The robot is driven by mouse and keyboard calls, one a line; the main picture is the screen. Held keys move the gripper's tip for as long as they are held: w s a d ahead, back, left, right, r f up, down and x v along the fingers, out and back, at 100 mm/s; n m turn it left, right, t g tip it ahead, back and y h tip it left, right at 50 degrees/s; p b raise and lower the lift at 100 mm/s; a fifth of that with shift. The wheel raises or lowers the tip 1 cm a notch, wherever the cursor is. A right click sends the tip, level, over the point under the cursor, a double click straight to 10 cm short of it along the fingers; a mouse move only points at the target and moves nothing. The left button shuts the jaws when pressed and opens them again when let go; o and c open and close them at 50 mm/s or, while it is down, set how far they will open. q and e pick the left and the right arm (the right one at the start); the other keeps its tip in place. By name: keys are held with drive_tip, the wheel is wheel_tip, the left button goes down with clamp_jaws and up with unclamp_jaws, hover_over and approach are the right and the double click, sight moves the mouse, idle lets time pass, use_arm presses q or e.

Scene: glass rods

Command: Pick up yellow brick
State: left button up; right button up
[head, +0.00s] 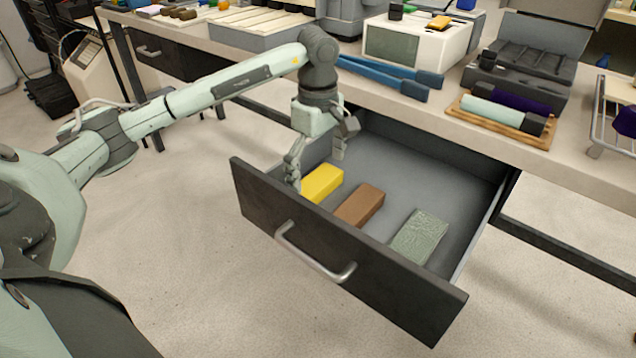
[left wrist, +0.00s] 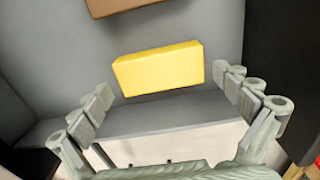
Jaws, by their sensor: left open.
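The yellow brick (head: 322,183) lies in the open drawer (head: 420,180), at the left end of a row of bricks near the drawer front. In the left wrist view the yellow brick (left wrist: 160,69) lies ahead of the fingers, roughly centred between them. My left gripper (head: 315,165) is open and empty, pointing down just over the drawer's left side beside the yellow brick. In the left wrist view its fingers (left wrist: 165,95) are spread wide, one on each side. No contact with the brick shows. My right gripper is not in view.
A brown brick (head: 359,206) and a grey-green brick (head: 419,237) lie to the right in the drawer. The brown brick's edge also shows in the left wrist view (left wrist: 120,6). The drawer front with its handle (head: 315,262) and the bench top (head: 420,108) bound the space.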

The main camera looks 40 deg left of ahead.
use_arm(q)
wheel_tip(320, 180, down, 2)
drive_tip(key=c, duration=1)
